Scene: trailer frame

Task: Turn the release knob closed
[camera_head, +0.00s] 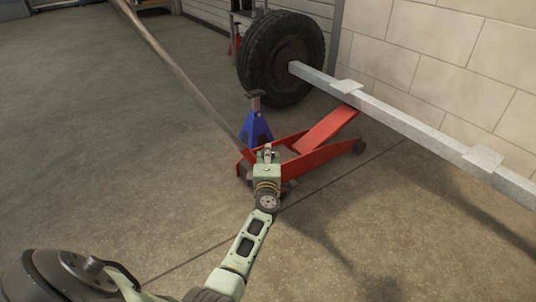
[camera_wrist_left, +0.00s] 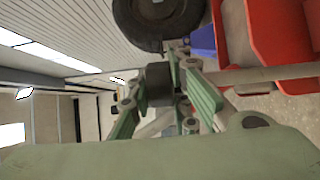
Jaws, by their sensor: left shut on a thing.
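The red floor jack (camera_head: 315,153) stands on the floor, with its long grey handle (camera_head: 175,68) slanting up to the left. My left gripper (camera_head: 267,154) is at the handle end of the jack and hides the release knob in the head view. In the left wrist view, my green left gripper fingers (camera_wrist_left: 168,100) are closed around a small dark cylinder, which looks like the release knob (camera_wrist_left: 158,84). How far the knob is turned cannot be told. The red jack body also shows in the left wrist view (camera_wrist_left: 275,32). My right gripper is not in view.
A blue jack stand (camera_head: 256,128) stands just behind the jack. A black tyre (camera_head: 263,60) is mounted on a grey trailer beam (camera_head: 410,126), which runs above the jack's far end. A block wall (camera_head: 460,50) stands behind. The floor at left is clear.

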